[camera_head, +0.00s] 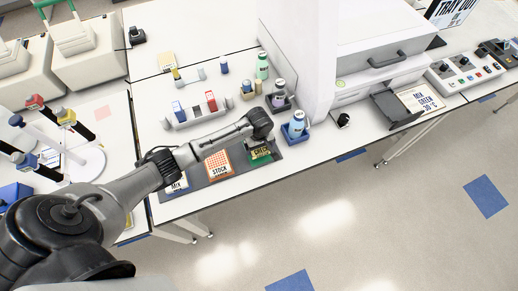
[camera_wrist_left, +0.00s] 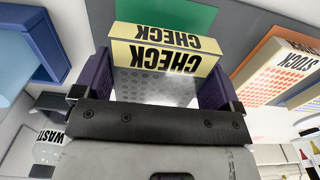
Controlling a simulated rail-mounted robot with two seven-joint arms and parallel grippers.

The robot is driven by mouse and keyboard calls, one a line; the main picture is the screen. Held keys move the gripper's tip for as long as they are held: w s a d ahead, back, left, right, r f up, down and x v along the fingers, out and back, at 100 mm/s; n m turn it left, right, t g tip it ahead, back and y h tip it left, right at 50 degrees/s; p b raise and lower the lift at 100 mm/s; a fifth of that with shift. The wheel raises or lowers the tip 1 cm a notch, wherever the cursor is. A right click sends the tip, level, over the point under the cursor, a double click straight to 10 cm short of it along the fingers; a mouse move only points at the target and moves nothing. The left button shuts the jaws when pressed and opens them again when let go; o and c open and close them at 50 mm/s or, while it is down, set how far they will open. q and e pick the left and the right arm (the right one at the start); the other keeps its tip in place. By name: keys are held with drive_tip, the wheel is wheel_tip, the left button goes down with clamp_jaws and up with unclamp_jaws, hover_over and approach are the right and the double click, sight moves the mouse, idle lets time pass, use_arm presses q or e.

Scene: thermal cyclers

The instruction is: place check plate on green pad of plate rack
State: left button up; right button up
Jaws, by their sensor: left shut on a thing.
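The check plate (camera_wrist_left: 155,88) is a clear plate with cream edges lettered CHECK. In the left wrist view it sits between the two purple fingers of my left gripper (camera_wrist_left: 155,76), which is shut on it. The green pad (camera_wrist_left: 185,14) shows just beyond the plate. In the head view the check plate (camera_head: 260,152) is over the right end of the dark grey plate rack (camera_head: 240,178), below my left wrist. The arm hides part of it. I cannot tell whether the plate touches the pad. My right gripper is not in view.
The stock plate (camera_head: 218,165) lies on the rack beside the check plate, with the mix plate (camera_head: 177,184) further left. A tube rack (camera_head: 195,110) stands behind the arm.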

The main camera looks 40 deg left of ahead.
use_arm(q)
drive_tip(key=shift+f, duration=1.65)
drive_tip(key=shift+f, duration=0.2)
drive_tip(key=o, duration=0.7)
drive_tip(key=shift+r, duration=0.15)
